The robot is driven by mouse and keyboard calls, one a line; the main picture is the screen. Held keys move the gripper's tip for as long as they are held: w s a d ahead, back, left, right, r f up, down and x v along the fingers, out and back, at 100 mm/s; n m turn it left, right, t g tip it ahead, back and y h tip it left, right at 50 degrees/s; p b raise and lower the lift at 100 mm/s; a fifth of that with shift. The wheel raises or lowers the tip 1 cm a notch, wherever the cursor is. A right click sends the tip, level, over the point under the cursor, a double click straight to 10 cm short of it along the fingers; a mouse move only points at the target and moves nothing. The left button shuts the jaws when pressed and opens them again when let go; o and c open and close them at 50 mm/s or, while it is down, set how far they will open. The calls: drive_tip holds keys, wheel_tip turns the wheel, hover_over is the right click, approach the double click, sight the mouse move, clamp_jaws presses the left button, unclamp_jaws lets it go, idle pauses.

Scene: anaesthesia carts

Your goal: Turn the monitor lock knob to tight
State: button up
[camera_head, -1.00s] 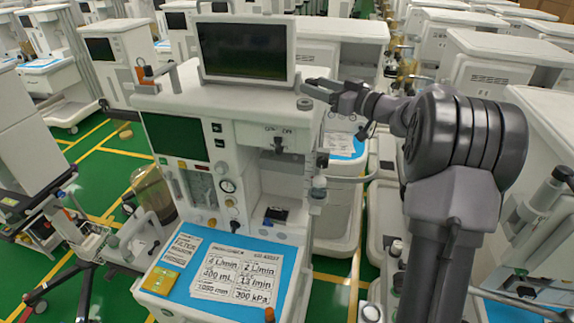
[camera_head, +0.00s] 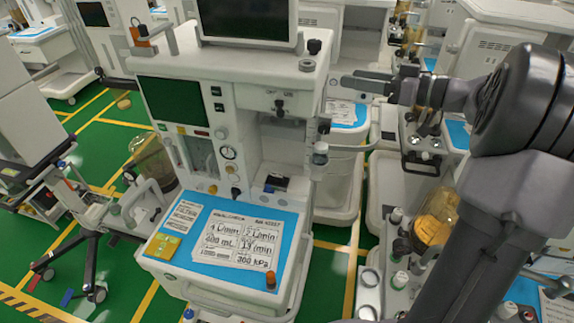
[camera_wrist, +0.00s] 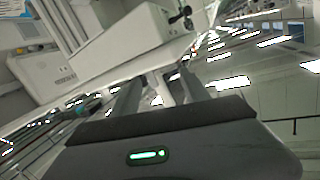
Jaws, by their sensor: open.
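The monitor (camera_head: 248,18) stands on top of the near white anaesthesia cart (camera_head: 180,78), its upper part cut off by the picture edge. A black knob (camera_head: 314,46) sits beside the monitor's lower right corner; it appears to be the lock knob. Its tight or loose setting cannot be read. My gripper (camera_head: 348,78) is open and empty, to the right of the cart top and apart from the knob.
A grey disc (camera_head: 307,64) lies on the cart top's right corner. A vaporiser-like fitting (camera_head: 320,155) hangs on the cart's right side. Other white carts (camera_head: 520,45) crowd the right and back.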

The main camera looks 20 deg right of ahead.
drive_tip(key=s+a+f+m+g+b, duration=0.1)
drive_tip(key=s+a+f+g+b, duration=0.2)
drive_tip(key=a, duration=0.7)
drive_tip(key=s+a+f+m+g+h+b, duration=0.1)
drive_tip(key=s+a+f+m+g+b, duration=0.1)
drive_tip(key=s+a+f, duration=0.4)
drive_tip(key=a+g+b, duration=0.1)
drive_tip(key=a, duration=0.3)
drive_tip(key=shift+f+m+h+b, duration=0.3)
drive_tip(key=shift+f+b, duration=0.05)
drive_tip(key=shift+f, duration=0.05)
drive_tip(key=shift+d, duration=0.1)
